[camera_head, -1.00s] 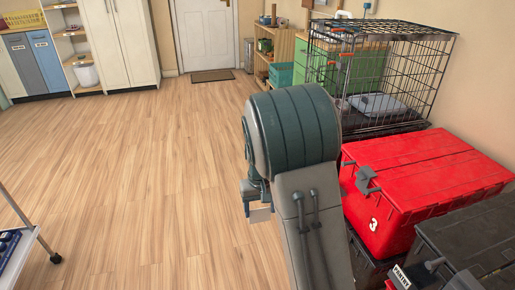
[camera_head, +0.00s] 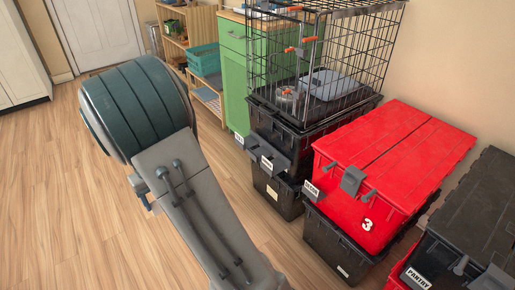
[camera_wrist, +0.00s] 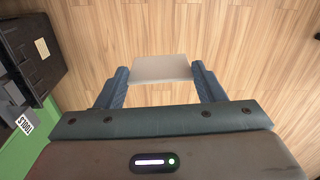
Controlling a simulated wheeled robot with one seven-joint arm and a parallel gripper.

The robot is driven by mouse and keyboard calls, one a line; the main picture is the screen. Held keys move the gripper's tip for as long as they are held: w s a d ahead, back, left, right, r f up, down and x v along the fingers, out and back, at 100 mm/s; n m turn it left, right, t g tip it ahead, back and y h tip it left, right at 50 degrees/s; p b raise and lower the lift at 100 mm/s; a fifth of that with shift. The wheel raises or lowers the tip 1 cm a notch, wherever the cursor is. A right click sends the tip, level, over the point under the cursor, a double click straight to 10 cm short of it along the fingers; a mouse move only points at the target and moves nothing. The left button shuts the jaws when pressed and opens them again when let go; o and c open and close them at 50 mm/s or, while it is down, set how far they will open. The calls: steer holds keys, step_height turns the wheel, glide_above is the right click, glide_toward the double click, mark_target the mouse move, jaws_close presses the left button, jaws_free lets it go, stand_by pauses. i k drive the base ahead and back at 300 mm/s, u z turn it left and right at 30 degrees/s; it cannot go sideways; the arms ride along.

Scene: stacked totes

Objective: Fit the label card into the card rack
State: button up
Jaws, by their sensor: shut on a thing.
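The label card (camera_wrist: 161,70) is a plain pale rectangle; no print shows on the side I see. My gripper (camera_wrist: 160,76) is shut on it, with one blue finger at each side edge, and the card sticks out beyond the fingertips above the wooden floor. In the head view my arm hides the card and most of the gripper. I cannot tell for sure which thing is the card rack. Printed cards sit on the tote fronts, such as one on the black tote under the cage (camera_head: 267,164) and one by the red tote (camera_head: 311,188).
A red tote (camera_head: 405,150) marked 3 and a dark tote (camera_head: 475,215) with a PANTRY card stand at right. A wire cage (camera_head: 330,50) stands on black totes. A green cabinet (camera_head: 235,75) is behind. A black tote (camera_wrist: 30,50) edges the wrist view's left. Floor at left is clear.

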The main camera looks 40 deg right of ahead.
mark_target(253, 157)
steer(key=z, duration=0.65)
steer(key=i, duration=0.7)
steer(key=z, duration=0.7)
